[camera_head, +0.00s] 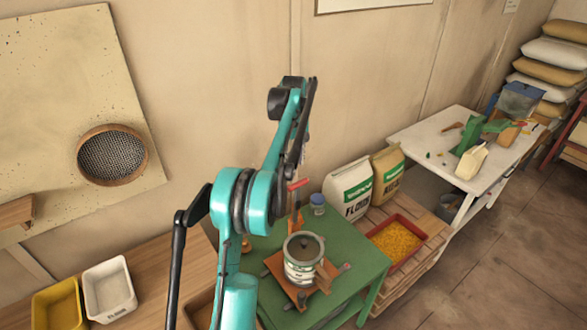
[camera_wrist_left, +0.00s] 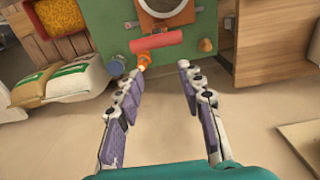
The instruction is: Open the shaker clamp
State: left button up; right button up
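The shaker, a grey-and-white can (camera_head: 300,270), stands on an orange base plate (camera_head: 281,264) on the green table (camera_head: 262,309). A red handle (camera_head: 299,184) tops an orange upright beside the can; it also shows as a red bar in the left wrist view (camera_wrist_left: 156,41). Whether the clamp is latched is unclear. My left gripper (camera_wrist_left: 163,66) is open and empty, its fingers pointing toward the red handle, which lies beyond the fingertips and apparently apart from them. In the head view my teal arm mostly hides this gripper. My right gripper is not in view.
A blue-lidded jar (camera_head: 317,204), a flour bag (camera_head: 350,189) and another bag (camera_head: 387,173) are near the table's back. A red tray of yellow grain (camera_head: 396,241) sits on the right. The wall is close behind the table.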

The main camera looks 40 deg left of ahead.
pick_arm(q)
jog(key=shift+d, duration=0.1)
jog(key=c, duration=0.5)
jog(key=d+f+m+y+b, duration=0.1)
jog(key=d+f+m, duration=0.1)
jog(key=s+d+f+m+y+b, duration=0.1)
jog(key=d+f+m+y, duration=0.1)
jog(key=d+f, duration=0.1)
jog(key=d+f+m+y+b, duration=0.1)
jog(key=d+f+m, duration=0.1)
jog(key=shift+s+d+f+m+y, duration=0.15)
jog(key=shift+d+m+y, duration=0.15)
jog(key=shift+d, duration=0.1)
grip_shut()
jog(key=m+t+y+b, duration=0.2)
jog(key=m+t+y, duration=0.3)
jog(key=m+y, duration=0.6)
send_near(300, 186)
jog(key=b+x, duration=0.1)
jog(key=x, duration=0.6)
